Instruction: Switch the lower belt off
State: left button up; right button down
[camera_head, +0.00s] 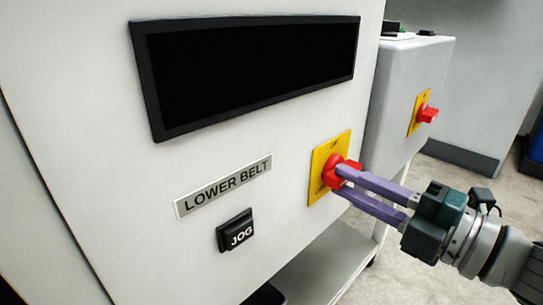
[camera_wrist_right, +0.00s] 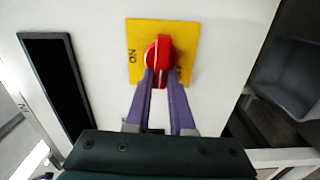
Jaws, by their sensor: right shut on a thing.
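The lower belt switch is a red rotary knob (camera_head: 346,170) on a yellow plate (camera_head: 318,187), to the right of the LOWER BELT label (camera_head: 222,187) on a white cabinet front. My right gripper (camera_head: 340,180) reaches in from the right, its two purple fingers shut on the knob. In the right wrist view the red knob (camera_wrist_right: 158,55) sits between the fingertips (camera_wrist_right: 160,74). The word ON shows at the left of the yellow plate (camera_wrist_right: 186,31); the fingers and knob cover part of the plate. My left gripper is not in view.
A black JOG button (camera_head: 236,231) is below the label. A black panel (camera_head: 250,72) is above it. A second grey cabinet (camera_head: 400,85) with another red knob (camera_head: 427,114) on yellow stands behind at right. Open floor lies right of the machine.

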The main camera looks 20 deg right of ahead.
jog(key=shift+n, duration=0.4)
jog(key=c, duration=0.8)
grip_release()
jog(key=p+v, duration=0.1)
jog(key=v, duration=0.9)
jog(key=shift+f, duration=0.1)
jog(key=shift+w+p, duration=0.1)
jog(key=shift+p, duration=0.2)
